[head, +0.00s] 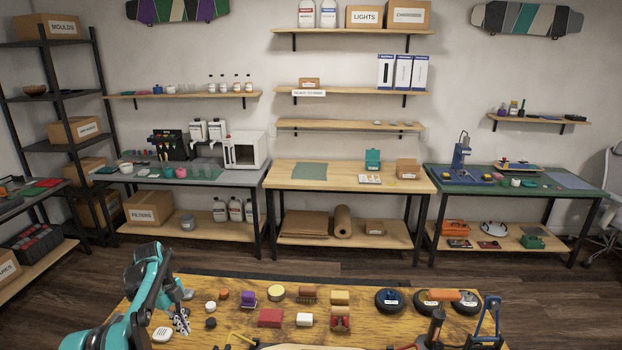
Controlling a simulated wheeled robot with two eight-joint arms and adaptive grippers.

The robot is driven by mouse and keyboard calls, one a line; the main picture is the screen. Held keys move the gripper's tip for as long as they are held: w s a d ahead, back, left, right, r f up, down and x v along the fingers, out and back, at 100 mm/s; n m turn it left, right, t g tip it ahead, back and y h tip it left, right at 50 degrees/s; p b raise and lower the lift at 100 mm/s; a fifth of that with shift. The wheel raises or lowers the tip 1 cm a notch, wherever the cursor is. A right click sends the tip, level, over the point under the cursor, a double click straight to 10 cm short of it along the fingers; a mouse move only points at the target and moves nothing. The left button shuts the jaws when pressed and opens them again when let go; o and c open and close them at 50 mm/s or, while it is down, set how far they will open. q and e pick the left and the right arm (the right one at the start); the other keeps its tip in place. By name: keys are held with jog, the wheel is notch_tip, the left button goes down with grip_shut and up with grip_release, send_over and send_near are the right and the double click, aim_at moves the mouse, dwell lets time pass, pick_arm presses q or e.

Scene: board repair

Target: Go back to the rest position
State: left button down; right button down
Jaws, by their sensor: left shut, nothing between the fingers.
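My left gripper (181,321) is at the left side of the wooden workbench (365,312) in front of me. Its fingers are shut and nothing shows between them. The teal left arm comes in from the lower left and bends down at the elbow. My right gripper does not show in the head view.
Small blocks and discs lie on the bench, among them a red block (270,317) and a purple piece (248,299). A white piece (162,334) lies close to the left gripper. Black wheels (389,301) and a blue upright tool (487,323) stand at the right.

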pick_arm(q)
jog(key=s+d+r+n+t+y, duration=0.2)
jog(key=s+d+r+n+t, duration=0.2)
jog(key=s+d+r+n, duration=0.8)
jog(key=s+d+f+n+t+b, duration=0.1)
jog(key=s+d+n+t, duration=0.1)
jog(key=s+d+n, duration=0.2)
jog(key=s+d+f+n+t, duration=0.2)
jog(key=s+d+n, duration=0.3)
jog(key=s, duration=0.6)
jog(key=shift+s+d+b, duration=0.2)
jog(key=shift+d+b, duration=0.2)
jog(key=shift+d, duration=0.45)
